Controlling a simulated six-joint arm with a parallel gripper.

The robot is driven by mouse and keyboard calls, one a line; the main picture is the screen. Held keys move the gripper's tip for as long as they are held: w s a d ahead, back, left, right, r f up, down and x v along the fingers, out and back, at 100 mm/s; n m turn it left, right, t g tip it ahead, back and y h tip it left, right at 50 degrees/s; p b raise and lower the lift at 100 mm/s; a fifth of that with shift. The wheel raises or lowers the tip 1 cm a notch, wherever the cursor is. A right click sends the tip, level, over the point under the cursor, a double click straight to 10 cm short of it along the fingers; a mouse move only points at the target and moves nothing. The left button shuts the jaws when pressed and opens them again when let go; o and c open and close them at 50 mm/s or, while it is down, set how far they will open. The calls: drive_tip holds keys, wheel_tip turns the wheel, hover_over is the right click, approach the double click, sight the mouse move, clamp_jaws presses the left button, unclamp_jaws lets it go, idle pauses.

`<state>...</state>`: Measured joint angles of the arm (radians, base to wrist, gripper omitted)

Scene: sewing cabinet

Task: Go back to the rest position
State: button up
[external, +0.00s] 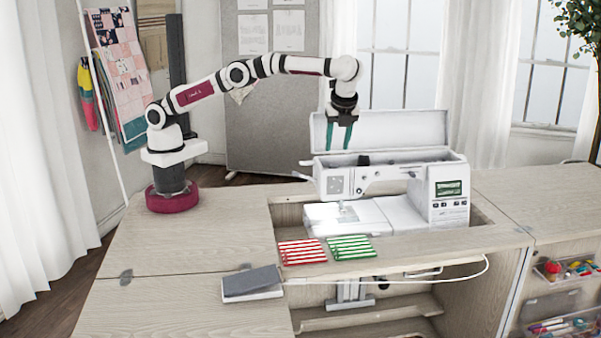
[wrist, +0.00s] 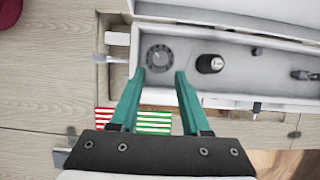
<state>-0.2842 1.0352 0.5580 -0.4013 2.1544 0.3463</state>
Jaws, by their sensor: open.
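My gripper (external: 341,138) has teal fingers and hangs pointing down above the left end of the sewing machine (external: 337,180). The fingers are apart with nothing between them. In the wrist view the gripper (wrist: 161,80) is over the machine's open top, where a round dial (wrist: 159,58) and a dark-capped spool pin or knob (wrist: 210,64) show. The machine's lid (external: 400,128) stands open behind it. My arm reaches from its base at the left across to the machine.
A red striped cloth (external: 302,251) and a green striped cloth (external: 350,247) lie at the cabinet opening's front edge. A grey-topped box (external: 252,283) lies to their left. A white cable (external: 440,279) loops in front. The left tabletop (external: 190,250) is mostly clear.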

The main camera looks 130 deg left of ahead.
drive_tip(key=s+d+r+n+t, duration=0.1)
drive_tip(key=s+d+r, duration=0.4)
drive_tip(key=s+d, duration=0.15)
drive_tip(key=s+d+r+n+t, duration=0.1)
drive_tip(key=s+d+r, duration=0.45)
drive_tip(key=s, duration=0.25)
drive_tip(key=s+d+f, duration=0.3)
drive_tip(key=s+f, duration=0.1)
drive_tip(key=s, duration=0.6)
drive_tip(key=s+d+f+n+t+h, duration=0.1)
drive_tip(key=s+d+f, duration=0.2)
drive_tip(key=s, duration=0.6)
wheel_tip(320, 180, down, 2)
drive_tip(key=shift+s, duration=0.4)
